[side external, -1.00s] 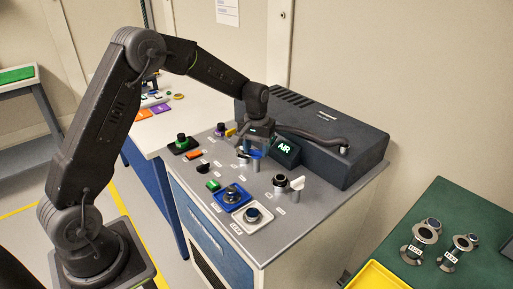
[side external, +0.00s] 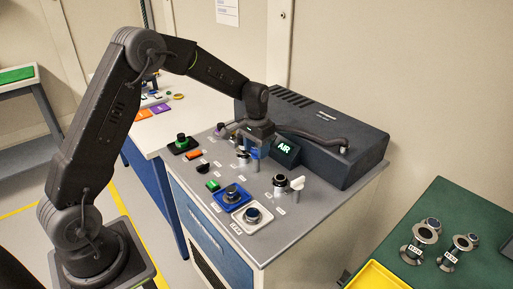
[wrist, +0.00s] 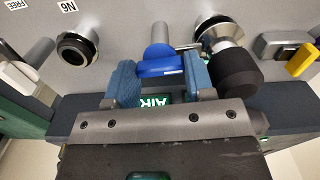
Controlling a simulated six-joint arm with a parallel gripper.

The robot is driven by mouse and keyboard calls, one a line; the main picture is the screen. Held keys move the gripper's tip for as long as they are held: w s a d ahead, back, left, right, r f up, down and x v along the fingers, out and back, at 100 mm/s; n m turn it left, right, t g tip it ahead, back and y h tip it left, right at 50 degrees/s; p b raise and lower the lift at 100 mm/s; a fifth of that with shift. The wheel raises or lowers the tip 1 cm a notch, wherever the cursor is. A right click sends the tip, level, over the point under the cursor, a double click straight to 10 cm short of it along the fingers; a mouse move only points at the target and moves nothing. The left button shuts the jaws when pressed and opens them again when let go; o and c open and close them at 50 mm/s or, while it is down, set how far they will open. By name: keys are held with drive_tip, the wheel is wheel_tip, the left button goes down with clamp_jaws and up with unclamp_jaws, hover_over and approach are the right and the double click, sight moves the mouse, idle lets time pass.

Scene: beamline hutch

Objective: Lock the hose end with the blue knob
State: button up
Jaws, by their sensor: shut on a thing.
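The blue knob (wrist: 158,56) sits between the two blue finger pads of my gripper (wrist: 162,83) in the wrist view, with a pad against each side. In the side view my gripper (side external: 258,150) is low over the grey panel in front of the AIR sign and mostly covers the knob. The hose end (wrist: 235,68), a metal fitting with a black sleeve, is beside my gripper at the right of the wrist view. It meets a round metal port (wrist: 215,28); how deep it sits cannot be told.
The lit AIR sign (side external: 286,149) stands close behind my gripper. A dark housing (side external: 350,165) with a hose (side external: 315,138) on it is at the back. A black-centred port (wrist: 76,47) and a yellow lever (wrist: 301,60) flank the work. Other knobs and buttons crowd the panel's front.

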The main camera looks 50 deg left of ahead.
drive_tip(key=o, duration=0.9)
wheel_tip(320, 180, up, 6)
drive_tip(key=shift+r, duration=0.2)
drive_tip(key=shift+d+r, duration=0.1)
drive_tip(key=shift+r, duration=0.75)
drive_tip(key=s+d+r+t, duration=0.1)
drive_tip(key=s+d+r, duration=0.3)
drive_tip(key=s+r, duration=0.25)
drive_tip(key=s+d+t, duration=0.1)
drive_tip(key=s+d, duration=0.1)
drive_tip(key=s, duration=0.5)
drive_tip(key=s+d+r+t, duration=0.1)
drive_tip(key=s+d+t, duration=0.1)
drive_tip(key=s, duration=0.5)
drive_tip(key=s+d+r+m+t, duration=0.1)
drive_tip(key=s+d, duration=0.1)
drive_tip(key=s, duration=0.5)
drive_tip(key=shift+s+d+r+t, duration=0.25)
drive_tip(key=shift+s+d+t, duration=0.05)
drive_tip(key=shift+s+d, duration=0.1)
